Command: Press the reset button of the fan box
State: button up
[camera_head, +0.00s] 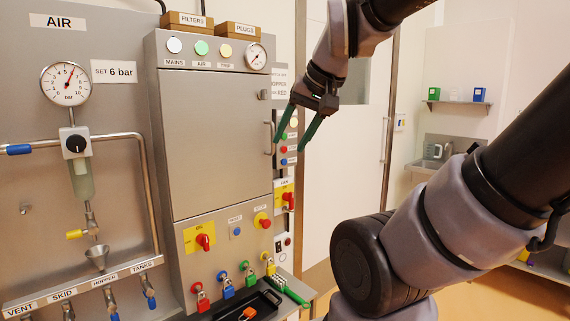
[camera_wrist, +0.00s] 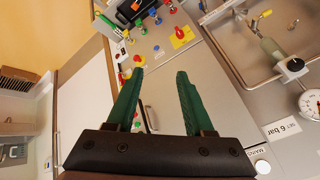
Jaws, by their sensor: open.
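My gripper (camera_head: 289,147) is open and empty, its two green fingers pointing down in front of the cabinet's right edge. It also shows in the wrist view (camera_wrist: 160,73), with nothing between the fingers. Behind the fingers is a narrow box with a column of coloured buttons (camera_head: 284,149), partly covered by them. Below it are a yellow-plated box with a red switch (camera_head: 288,197) and a small pale box with a dark button and a red one (camera_head: 283,245).
The steel cabinet (camera_head: 215,140) bears a red switch on a yellow plate (camera_head: 203,241) and a blue button (camera_head: 237,231). Padlocks (camera_head: 227,291) and a black tray (camera_head: 255,306) are below. A door (camera_head: 340,180) stands to the right. The air panel (camera_head: 25,130) is at left.

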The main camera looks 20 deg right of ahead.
grip_shut()
dwell(1.6)
